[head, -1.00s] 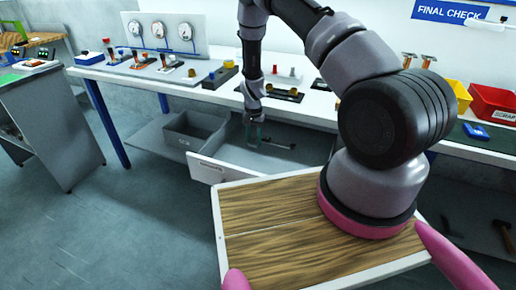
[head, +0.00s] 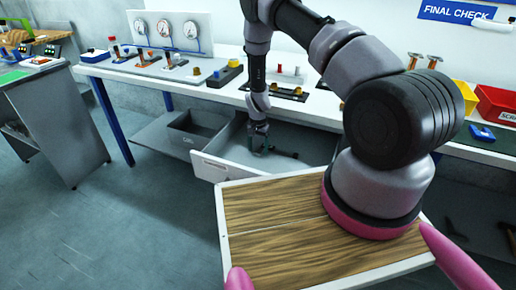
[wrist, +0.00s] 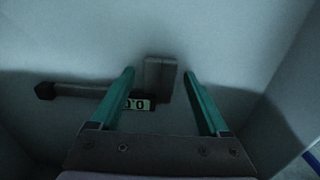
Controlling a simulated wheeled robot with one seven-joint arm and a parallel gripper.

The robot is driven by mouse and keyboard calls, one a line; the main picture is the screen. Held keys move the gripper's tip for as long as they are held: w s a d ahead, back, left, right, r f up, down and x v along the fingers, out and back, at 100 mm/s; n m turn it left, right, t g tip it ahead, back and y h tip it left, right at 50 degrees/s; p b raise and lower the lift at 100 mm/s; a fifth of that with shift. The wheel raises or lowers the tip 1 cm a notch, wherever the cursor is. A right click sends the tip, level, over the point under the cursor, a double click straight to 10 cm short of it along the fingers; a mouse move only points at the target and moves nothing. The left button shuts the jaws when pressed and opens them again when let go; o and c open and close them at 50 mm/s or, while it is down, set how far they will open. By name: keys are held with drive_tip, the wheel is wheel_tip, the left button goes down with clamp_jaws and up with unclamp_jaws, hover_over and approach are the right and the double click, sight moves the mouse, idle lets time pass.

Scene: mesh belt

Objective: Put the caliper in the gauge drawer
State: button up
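The caliper lies on the floor of the open gauge drawer (head: 216,170) under the bench. In the head view its bar (head: 287,154) shows to the right of my gripper (head: 263,150), which reaches down into the drawer. In the wrist view the caliper's dark bar (wrist: 75,91) runs left, with a small display near the left finger and a grey jaw block (wrist: 158,80) between the fingers. My gripper's teal fingers (wrist: 159,72) are apart, with gaps on both sides of that block. Whether the tips touch the drawer floor I cannot tell.
A grey bin (head: 190,138) stands on the shelf left of the drawer. The bench top (head: 225,90) above holds gauges, fixtures and red and yellow bins. A wood-topped surface (head: 270,215) lies in front of the drawer.

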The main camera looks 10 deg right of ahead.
wheel_tip(320, 180, up, 12)
drive_tip(key=shift+r, duration=0.15)
idle(0.5)
drive_tip(key=s+d+r+n+t+y, duration=0.1)
drive_tip(key=s+r+t, duration=0.15)
drive_tip(key=r, duration=1.45)
drive_tip(key=s+d+r+t+y, duration=0.1)
drive_tip(key=s+r, duration=0.3)
drive_tip(key=r, duration=1.3)
drive_tip(key=s+d+r+t, duration=0.1)
drive_tip(key=s+r, duration=0.3)
drive_tip(key=s, duration=0.4)
drive_tip(key=s+d+r+n+t, duration=0.1)
drive_tip(key=s+r, duration=0.4)
drive_tip(key=s, duration=0.2)
drive_tip(key=s+d+r+n+t, duration=0.1)
drive_tip(key=s+r, duration=0.4)
drive_tip(key=s, duration=0.3)
drive_tip(key=shift+s+d+r+t, duration=0.25)
drive_tip(key=shift+s+d+t, duration=0.05)
drive_tip(key=shift+d+t, duration=0.1)
